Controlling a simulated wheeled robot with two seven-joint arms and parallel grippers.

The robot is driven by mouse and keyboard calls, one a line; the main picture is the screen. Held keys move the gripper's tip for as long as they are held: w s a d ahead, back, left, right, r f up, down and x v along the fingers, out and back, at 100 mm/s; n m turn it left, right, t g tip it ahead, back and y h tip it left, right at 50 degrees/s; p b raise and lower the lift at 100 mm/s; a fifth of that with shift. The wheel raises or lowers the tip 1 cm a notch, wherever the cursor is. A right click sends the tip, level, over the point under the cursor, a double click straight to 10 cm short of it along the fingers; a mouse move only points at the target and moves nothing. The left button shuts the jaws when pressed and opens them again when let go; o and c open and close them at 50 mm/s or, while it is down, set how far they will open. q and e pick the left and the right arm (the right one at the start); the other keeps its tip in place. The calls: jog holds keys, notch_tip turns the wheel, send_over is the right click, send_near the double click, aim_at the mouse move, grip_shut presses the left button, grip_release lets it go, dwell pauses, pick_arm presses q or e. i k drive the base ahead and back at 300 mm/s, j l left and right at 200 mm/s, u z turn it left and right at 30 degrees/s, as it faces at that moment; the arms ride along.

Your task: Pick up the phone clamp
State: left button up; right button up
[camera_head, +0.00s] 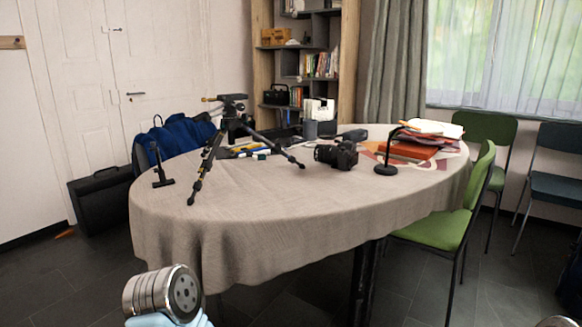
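A small dark upright piece with a flat foot (161,166), which looks like the phone clamp, stands near the left edge of the cloth-covered table (300,215). A black tripod (231,125) stands to the right of it with its legs spread. Nothing is touching the dark piece. A metal, round-ended part of my arm shows at the bottom left, below the table's front edge and well apart from the piece. No fingers of my left or right gripper show.
A black camera (337,154) sits mid-table. A dark stand (386,160) and a stack of books and papers (418,142) are at the right. Small items lie behind the tripod. Green chairs (446,226) stand at the right. The table's front is clear.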

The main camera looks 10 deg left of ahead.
aim_at(162, 183)
jog(key=u, duration=1.25)
